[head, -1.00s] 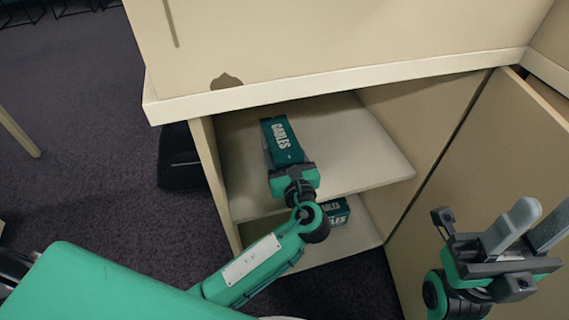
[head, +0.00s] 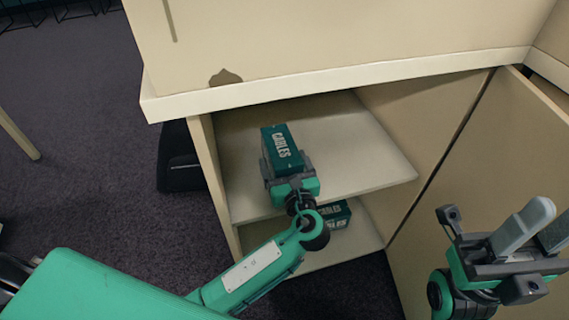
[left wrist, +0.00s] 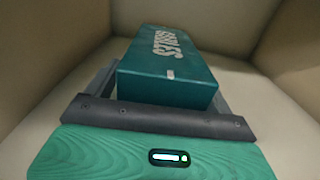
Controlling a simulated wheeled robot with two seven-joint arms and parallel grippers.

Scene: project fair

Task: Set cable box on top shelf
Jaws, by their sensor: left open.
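A dark teal cable box (head: 282,148) with white "CABLES" lettering lies on the top shelf (head: 365,150) of the open cabinet. My left gripper (head: 284,166) is at the near end of the box, with its jaws open and a finger along each side. In the left wrist view the box (left wrist: 170,65) lies between the spread fingers, resting on the pale shelf. I cannot tell whether either finger touches it. My right gripper (head: 535,232) is in the air at the lower right, empty, with its fingers apart.
A second teal box (head: 336,214) sits on the lower shelf (head: 350,240), partly hidden by my left arm. The cabinet's side walls and overhanging top edge (head: 330,82) bound the opening. A black object (head: 180,160) stands on the carpet to the left.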

